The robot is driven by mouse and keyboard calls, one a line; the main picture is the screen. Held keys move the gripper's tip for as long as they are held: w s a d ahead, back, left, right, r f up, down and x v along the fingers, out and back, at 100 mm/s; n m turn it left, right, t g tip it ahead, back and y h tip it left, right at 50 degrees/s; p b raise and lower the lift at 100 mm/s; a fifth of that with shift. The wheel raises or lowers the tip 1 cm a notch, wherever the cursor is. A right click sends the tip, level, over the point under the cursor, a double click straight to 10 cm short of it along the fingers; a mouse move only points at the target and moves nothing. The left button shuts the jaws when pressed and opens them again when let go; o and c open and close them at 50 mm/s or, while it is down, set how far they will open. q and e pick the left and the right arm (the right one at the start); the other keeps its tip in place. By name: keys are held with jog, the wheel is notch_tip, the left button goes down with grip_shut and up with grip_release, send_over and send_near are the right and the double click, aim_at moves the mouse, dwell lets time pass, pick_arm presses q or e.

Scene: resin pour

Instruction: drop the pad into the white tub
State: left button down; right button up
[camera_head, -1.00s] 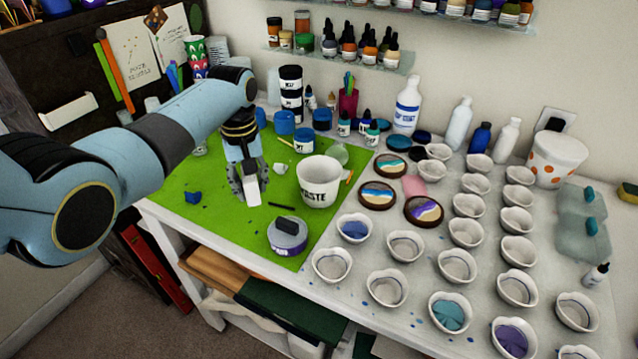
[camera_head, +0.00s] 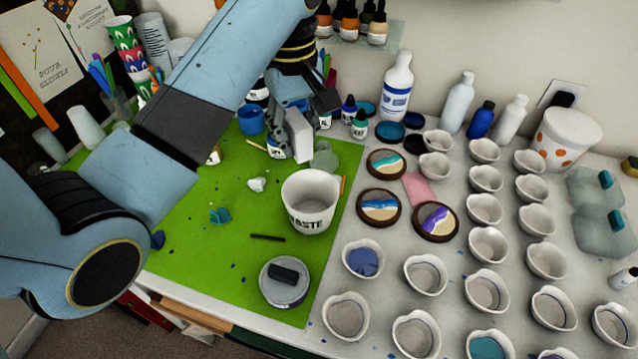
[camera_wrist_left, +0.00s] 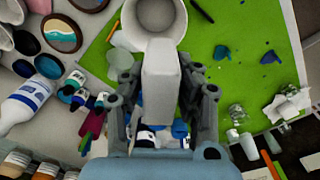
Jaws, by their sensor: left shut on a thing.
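The pad (camera_head: 299,135) is a small white block. My left gripper (camera_head: 294,118) is shut on it and holds it above the green mat, just above the tub in the head view. In the left wrist view the pad (camera_wrist_left: 160,85) sits between the fingers, its end close to the tub's rim in the picture. The white tub (camera_head: 308,212), marked "WASTE", stands upright on the green mat (camera_head: 205,265). Its opening faces up, and its bare inside also shows in the wrist view (camera_wrist_left: 160,16). My right gripper is in neither view.
Several bottles and paint pots stand behind the tub, partly hidden by my left arm. Round painted coasters (camera_head: 379,206) and many white cups (camera_head: 427,274) fill the table to the right. A grey tin (camera_head: 284,290) with a black block on top stands in front.

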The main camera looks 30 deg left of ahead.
aim_at(299, 162)
pick_arm(q)
jog(key=shift+s+d+f, duration=0.2)
jog(key=shift+d+f, duration=0.1)
jog(key=shift+f, duration=0.2)
jog(key=shift+s+d+f, duration=0.2)
jog(key=shift+d+f, duration=0.1)
jog(key=shift+f, duration=0.2)
jog(key=f, duration=0.3)
jog(key=shift+w+a+f, duration=0.1)
jog(key=shift+a, duration=0.25)
jog(key=shift+f, duration=0.6)
jog(key=c, duration=0.9)
grip_release()
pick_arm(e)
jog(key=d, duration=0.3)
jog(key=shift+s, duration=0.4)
pick_arm(q)
jog(key=shift+r, duration=0.1)
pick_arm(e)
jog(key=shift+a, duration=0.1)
